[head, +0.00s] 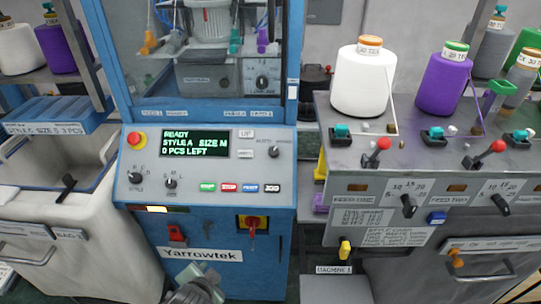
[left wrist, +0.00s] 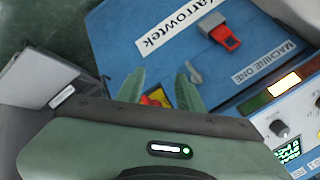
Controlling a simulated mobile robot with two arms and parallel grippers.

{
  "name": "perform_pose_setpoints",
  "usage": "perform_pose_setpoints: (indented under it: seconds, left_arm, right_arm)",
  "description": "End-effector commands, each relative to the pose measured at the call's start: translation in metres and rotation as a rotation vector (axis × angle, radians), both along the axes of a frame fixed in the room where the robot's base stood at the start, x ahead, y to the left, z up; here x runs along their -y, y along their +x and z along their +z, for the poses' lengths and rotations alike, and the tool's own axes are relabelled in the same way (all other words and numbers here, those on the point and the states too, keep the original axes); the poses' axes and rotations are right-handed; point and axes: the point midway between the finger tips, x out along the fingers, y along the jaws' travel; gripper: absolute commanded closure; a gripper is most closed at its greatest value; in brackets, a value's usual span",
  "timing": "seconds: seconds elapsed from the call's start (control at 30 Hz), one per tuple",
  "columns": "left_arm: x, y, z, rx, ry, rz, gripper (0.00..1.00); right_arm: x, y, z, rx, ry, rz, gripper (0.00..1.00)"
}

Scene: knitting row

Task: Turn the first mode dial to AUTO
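Machine one's sloped grey panel (head: 215,180) stands at the centre of the head view. A small black dial (head: 273,152) at its upper right has tiny lettering beside it, too small to read surely; its pointer setting is unclear. My left gripper (head: 203,276) is low in front of the blue cabinet, below the panel and apart from the dial. In the left wrist view its green fingers (left wrist: 163,92) stand apart with nothing held; a red and yellow switch shows behind them. My right gripper is not in view.
The panel also bears a red stop button (head: 137,139), a lit display (head: 188,145), STYLE dial (head: 135,173), another dial (head: 171,183) and coloured buttons. A red and yellow switch (head: 252,222) is below. A yarn-cone machine (head: 380,150) stands right, a grey bin (head: 60,220) left.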

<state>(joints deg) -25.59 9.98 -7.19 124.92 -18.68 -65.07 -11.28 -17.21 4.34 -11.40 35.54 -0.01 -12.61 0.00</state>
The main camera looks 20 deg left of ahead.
Motion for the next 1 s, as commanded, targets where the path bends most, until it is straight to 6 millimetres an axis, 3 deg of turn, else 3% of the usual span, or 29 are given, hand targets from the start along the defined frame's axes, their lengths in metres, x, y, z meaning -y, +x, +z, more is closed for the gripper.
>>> perform_pose_setpoints:
  seconds: [0.1,0.23,0.33,0.43,0.5,0.57,0.7,0.83,1.0]
  left_arm:
    - [-0.031,0.051,0.061,0.179,0.288,-0.123,0.63]
    - [-0.049,0.103,0.134,0.350,0.693,-0.292,0.63]
    - [-0.043,0.140,0.192,0.451,1.093,-0.460,0.63]
    - [-0.017,0.172,0.233,0.499,1.552,-0.665,0.63]
    - [0.006,0.189,0.243,0.488,1.862,-0.819,0.63]
    - [0.022,0.202,0.241,0.454,2.100,-0.949,0.63]
    - [0.041,0.222,0.216,0.343,2.497,-1.212,0.63]
    - [0.043,0.231,0.197,0.263,2.672,-1.356,0.63]
    - [0.047,0.243,0.192,0.240,2.715,-1.393,0.63]
  right_arm:
    - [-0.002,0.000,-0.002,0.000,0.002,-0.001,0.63]
    - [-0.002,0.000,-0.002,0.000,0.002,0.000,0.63]
    - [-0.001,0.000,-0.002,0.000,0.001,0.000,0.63]
    - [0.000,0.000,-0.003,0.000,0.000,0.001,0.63]
    - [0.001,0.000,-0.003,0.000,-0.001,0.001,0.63]
    - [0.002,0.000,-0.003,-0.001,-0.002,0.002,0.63]
    - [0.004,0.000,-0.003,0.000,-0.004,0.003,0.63]
    - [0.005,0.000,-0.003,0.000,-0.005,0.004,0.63]
    - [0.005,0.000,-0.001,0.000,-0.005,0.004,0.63]
